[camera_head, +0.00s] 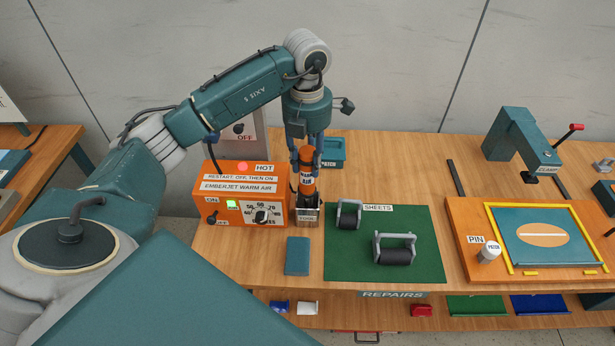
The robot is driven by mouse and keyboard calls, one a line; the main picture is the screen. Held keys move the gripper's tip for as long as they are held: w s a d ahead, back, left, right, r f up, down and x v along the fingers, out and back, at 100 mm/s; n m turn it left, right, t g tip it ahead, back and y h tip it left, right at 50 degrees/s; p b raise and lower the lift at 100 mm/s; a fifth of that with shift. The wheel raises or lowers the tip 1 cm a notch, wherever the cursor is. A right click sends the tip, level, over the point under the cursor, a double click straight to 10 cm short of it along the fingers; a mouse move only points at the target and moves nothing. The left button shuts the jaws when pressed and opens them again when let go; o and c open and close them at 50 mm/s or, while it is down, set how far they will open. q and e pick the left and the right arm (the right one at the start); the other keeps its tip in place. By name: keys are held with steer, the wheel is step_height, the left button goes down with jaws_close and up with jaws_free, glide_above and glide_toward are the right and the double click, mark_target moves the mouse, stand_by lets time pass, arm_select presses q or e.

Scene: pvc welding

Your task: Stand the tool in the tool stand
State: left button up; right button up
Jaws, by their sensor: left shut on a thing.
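My left gripper (307,190) points straight down and is shut on the tool (307,170), an orange and black hot-air tool with a white "AIR" label. The tool is upright. The tool stand (307,217), a small metal-grey block with a label on its front, is directly below it. The tool's lower end meets the top of the stand in this view; I cannot tell how deep it sits, since the fingers and the stand hide it. My right gripper is not in view.
The orange Emberjet warm air box (245,190) stands close left of the stand. A green mat (350,265) with two rollers lies to the right. A blue-green block (297,255) lies in front. Further right are a clamp (520,140) and an orange board (470,260).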

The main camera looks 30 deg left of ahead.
mark_target(308, 180)
arm_select(q)
step_height(308, 180, down, 3)
steer(key=shift+s+d+r, duration=0.1)
steer(key=shift+r, duration=0.1)
step_height(308, 180, down, 4)
steer(key=shift+r+p, duration=0.25)
steer(key=shift+p, duration=0.55)
steer(key=shift+f, duration=0.25)
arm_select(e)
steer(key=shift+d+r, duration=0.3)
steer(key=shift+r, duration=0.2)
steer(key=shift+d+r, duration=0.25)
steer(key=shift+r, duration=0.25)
arm_select(q)
steer(key=shift+f, duration=0.2)
steer(key=o, duration=1.2)
steer(key=shift+r, duration=0.1)
steer(key=shift+c, duration=0.2)
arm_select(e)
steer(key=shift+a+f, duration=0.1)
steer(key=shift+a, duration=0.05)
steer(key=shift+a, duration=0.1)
